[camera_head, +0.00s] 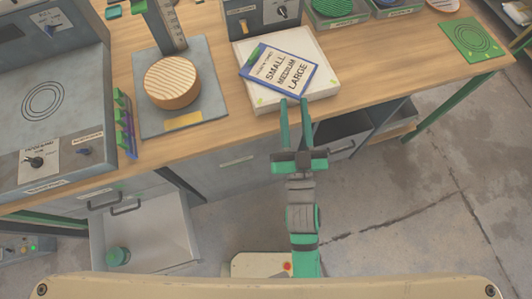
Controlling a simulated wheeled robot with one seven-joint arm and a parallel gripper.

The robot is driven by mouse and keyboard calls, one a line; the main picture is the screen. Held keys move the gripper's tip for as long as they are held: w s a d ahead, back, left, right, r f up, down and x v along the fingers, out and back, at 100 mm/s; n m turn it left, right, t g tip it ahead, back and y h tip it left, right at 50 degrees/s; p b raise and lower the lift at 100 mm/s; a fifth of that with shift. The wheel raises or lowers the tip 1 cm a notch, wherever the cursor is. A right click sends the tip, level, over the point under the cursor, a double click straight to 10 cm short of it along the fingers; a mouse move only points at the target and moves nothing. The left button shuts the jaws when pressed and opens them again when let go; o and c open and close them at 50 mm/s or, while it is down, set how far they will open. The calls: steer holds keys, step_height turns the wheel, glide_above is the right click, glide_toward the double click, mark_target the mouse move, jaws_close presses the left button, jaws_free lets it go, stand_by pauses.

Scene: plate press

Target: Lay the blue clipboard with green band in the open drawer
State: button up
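The blue clipboard (277,72) lies flat and tilted on a white box on the bench. It has a green band at its left end and a sheet reading SMALL, MEDIUM, LARGE. My gripper (294,101) is in front of the clipboard, its two green fingers spread apart. Nothing shows between the fingers; whether they touch the box edge cannot be told. The open drawer (170,240) is pulled out under the bench at the lower left, with a green cylindrical object (118,256) inside near its left side.
A wooden disc (171,82) stands on a grey plate beside the white box (325,88). A rack of coloured pieces (125,122) stands left of it. Another drawer (348,132) shows behind my gripper. A green mat (470,38) lies at right. Floor right of my arm is clear.

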steer(key=s+a+f+g+h, duration=0.1)
steer(key=s+a+f+g, duration=0.2)
steer(key=s+f, duration=0.4)
steer(key=s+a+f+g, duration=0.3)
steer(key=s+f, duration=0.5)
steer(key=s, duration=0.7)
steer(key=shift+s+a+f+h, duration=0.15)
steer(key=shift+s+a+h, duration=0.05)
steer(key=shift+h, duration=0.2)
steer(key=o, duration=0.5)
steer(key=shift+s+a, duration=0.2)
steer(key=shift+s, duration=0.1)
steer(key=c, duration=0.4)
steer(key=shift+d, duration=0.15)
steer(key=shift+c, duration=0.2)
